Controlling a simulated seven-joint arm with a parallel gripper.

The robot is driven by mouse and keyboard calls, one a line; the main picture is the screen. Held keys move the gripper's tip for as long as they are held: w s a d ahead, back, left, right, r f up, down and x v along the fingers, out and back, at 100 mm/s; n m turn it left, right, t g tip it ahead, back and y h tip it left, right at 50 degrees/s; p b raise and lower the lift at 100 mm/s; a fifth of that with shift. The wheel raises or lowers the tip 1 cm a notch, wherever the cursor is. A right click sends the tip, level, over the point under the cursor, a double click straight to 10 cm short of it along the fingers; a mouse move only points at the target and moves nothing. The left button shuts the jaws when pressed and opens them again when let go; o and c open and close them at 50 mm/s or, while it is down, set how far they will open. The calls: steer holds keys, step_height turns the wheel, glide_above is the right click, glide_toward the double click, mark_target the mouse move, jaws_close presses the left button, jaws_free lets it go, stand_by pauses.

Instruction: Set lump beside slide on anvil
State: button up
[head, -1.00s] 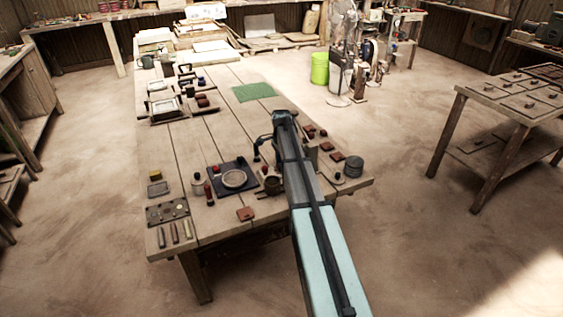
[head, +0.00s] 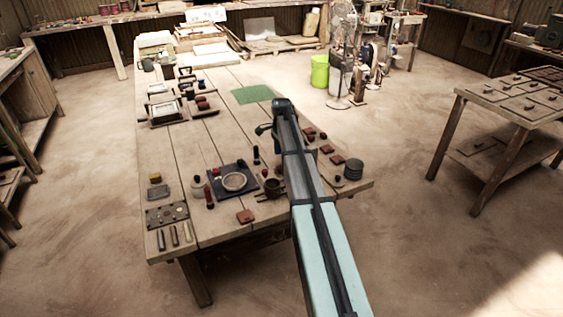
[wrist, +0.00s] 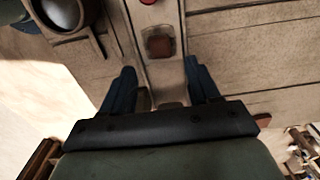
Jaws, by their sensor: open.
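In the wrist view a small brown, block-like piece (wrist: 159,44), which may be the lump, sits on a pale narrow strip (wrist: 151,20) just beyond my fingertips. My gripper (wrist: 160,68) is open, with one dark blue finger on each side of the strip and nothing clearly held. In the head view my gripper (head: 264,129) hangs over the workbench (head: 205,140), partly hidden by my arm. I cannot tell the slide or the anvil apart for sure in either view.
A white dish (head: 234,181) on a dark mat, a reddish tile (head: 245,216) and a dark pot (head: 273,187) stand near the bench's front. The pot-like round vessel (wrist: 64,14) shows at the wrist view's upper left. A green mat (head: 254,93) lies farther back.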

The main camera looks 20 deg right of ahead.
step_height(320, 180, up, 6)
steer(key=shift+r, duration=0.25)
stand_by(1.2)
